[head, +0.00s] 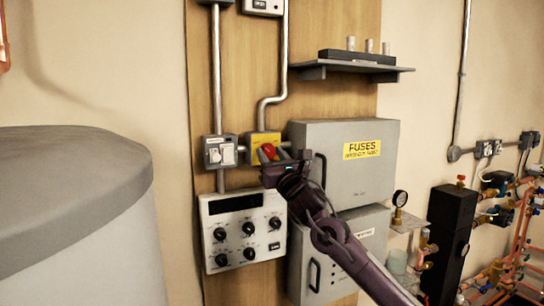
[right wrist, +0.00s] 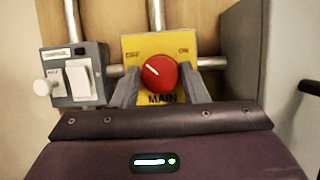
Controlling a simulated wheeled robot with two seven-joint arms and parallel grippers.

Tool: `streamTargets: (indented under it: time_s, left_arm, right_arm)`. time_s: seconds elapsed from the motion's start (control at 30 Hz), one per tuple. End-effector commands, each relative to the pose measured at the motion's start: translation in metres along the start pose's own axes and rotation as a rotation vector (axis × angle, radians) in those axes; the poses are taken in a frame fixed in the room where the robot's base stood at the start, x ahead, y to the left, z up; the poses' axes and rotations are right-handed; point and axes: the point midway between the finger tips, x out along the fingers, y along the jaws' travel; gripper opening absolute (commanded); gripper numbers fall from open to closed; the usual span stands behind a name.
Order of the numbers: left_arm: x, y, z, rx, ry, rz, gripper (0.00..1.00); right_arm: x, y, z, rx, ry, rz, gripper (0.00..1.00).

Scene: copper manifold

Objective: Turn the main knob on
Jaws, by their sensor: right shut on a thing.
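The main knob (right wrist: 160,72) is a round red knob with a white line on a yellow plate (right wrist: 132,43) marked OFF on the left, ON on the right and MAIN below. Its white line slants toward the upper left, toward OFF. In the head view the red knob (head: 267,152) shows beside my right gripper (head: 281,155), whose arm comes in from the lower right. In the right wrist view the two grey fingers of my right gripper (right wrist: 160,78) stand on either side of the knob and are shut on it. My left gripper is not in view.
A grey switch box (right wrist: 76,75) is left of the yellow plate. A grey fuse box (head: 345,150) stands close on the right. A white panel with several black knobs (head: 243,229) is below. A shelf (head: 351,68) is above; a large tank (head: 75,215) is at left.

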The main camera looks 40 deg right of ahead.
Motion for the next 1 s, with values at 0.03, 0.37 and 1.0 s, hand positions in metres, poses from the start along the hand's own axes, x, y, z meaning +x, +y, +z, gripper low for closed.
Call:
streamTargets:
  time_s: [0.03,0.37,1.0]
  left_arm:
    - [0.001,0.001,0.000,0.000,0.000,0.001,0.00]
    - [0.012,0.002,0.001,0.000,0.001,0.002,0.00]
    - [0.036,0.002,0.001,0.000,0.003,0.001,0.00]
  right_arm:
    - [0.000,0.000,0.000,0.002,0.000,-0.001,0.17]
    - [-0.001,0.001,-0.001,0.104,-0.002,-0.044,0.17]
    - [0.000,0.003,0.002,0.639,-0.003,-0.264,0.17]
